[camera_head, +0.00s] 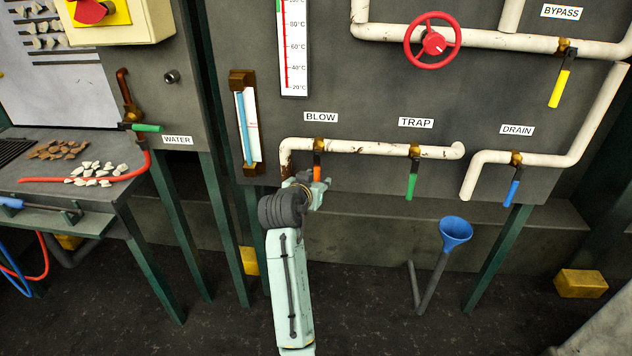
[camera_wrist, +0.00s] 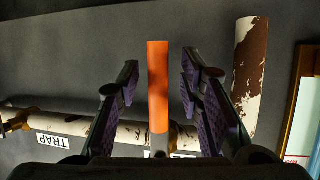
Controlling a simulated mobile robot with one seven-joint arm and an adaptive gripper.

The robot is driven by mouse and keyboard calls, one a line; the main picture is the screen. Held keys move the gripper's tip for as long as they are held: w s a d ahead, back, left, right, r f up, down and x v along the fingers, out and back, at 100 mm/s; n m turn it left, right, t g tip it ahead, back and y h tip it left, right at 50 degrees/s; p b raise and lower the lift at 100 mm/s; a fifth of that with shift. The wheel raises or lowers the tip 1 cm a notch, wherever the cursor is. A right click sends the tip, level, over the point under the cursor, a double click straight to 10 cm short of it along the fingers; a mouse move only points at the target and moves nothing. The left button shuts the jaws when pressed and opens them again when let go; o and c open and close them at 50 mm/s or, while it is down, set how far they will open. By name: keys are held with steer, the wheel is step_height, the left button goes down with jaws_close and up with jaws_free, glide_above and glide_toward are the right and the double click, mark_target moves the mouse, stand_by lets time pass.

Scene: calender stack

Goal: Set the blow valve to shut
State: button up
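The blow valve's orange handle (camera_head: 317,172) hangs down from a brass body (camera_head: 319,145) on the white pipe below the BLOW label (camera_head: 320,117). It stands across the pipe's run, and its lower part is hidden by my gripper in the head view. My gripper (camera_head: 320,186) is at the handle's lower end. In the wrist view, which is upside down, the orange handle (camera_wrist: 158,95) stands between the two purple-padded fingers of my gripper (camera_wrist: 160,72). A gap shows on both sides of the handle, so the fingers are open around it without gripping.
To the right hang the green trap handle (camera_head: 411,184), blue drain handle (camera_head: 512,191) and yellow bypass handle (camera_head: 559,89). A sight glass (camera_head: 246,125) is left of the blow pipe. A blue funnel (camera_head: 455,232) stands below right. A ledge (camera_head: 400,220) runs beneath the panel.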

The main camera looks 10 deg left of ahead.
steer(key=v, duration=1.2)
